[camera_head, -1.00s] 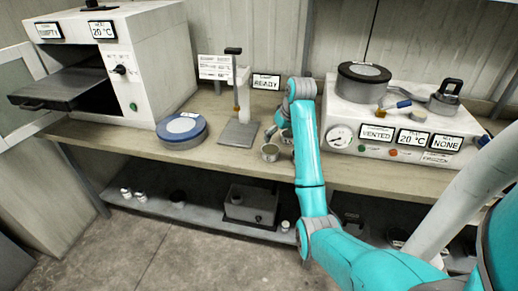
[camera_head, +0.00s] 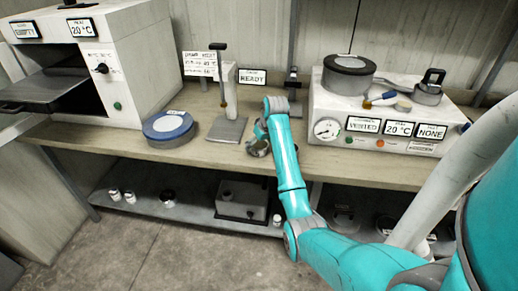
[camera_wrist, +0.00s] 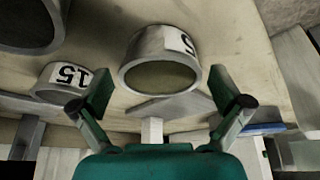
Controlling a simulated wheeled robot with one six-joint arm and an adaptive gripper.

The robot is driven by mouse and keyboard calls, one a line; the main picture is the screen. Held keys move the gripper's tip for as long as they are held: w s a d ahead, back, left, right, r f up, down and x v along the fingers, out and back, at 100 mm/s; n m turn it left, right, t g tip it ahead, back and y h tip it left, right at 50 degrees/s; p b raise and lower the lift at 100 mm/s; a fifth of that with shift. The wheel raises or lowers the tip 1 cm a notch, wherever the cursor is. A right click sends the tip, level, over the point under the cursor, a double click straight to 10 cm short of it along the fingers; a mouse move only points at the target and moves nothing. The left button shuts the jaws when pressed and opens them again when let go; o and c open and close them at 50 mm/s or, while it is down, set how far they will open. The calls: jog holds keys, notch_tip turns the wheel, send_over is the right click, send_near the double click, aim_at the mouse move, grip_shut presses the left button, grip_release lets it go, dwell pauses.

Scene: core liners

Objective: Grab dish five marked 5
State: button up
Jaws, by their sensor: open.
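A grey metal dish (camera_wrist: 150,42) with a white label bearing a partly turned-away mark that looks like a 5 is in the wrist view, ahead of my gripper (camera_wrist: 161,92). The gripper is open, one finger to each side of the dish's near rim, and I see no grip on it. A smaller dish marked 15 (camera_wrist: 63,80) stands to the left, close to the left finger. In the head view a small grey dish (camera_head: 258,148) sits near the bench's front edge beside my gripper (camera_head: 262,130), whose fingers are mostly hidden by the arm.
A larger round vessel (camera_wrist: 25,25) is cut off at the wrist view's upper left. On the bench (camera_head: 340,168), a stand (camera_head: 225,128) and a blue-rimmed round pan (camera_head: 168,130) are to the left. The white vacuum unit (camera_head: 375,145) is to the right.

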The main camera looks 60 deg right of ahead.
jog(key=shift+f, duration=0.15)
jog(key=c, duration=1.2)
jog(key=shift+c, duration=0.2)
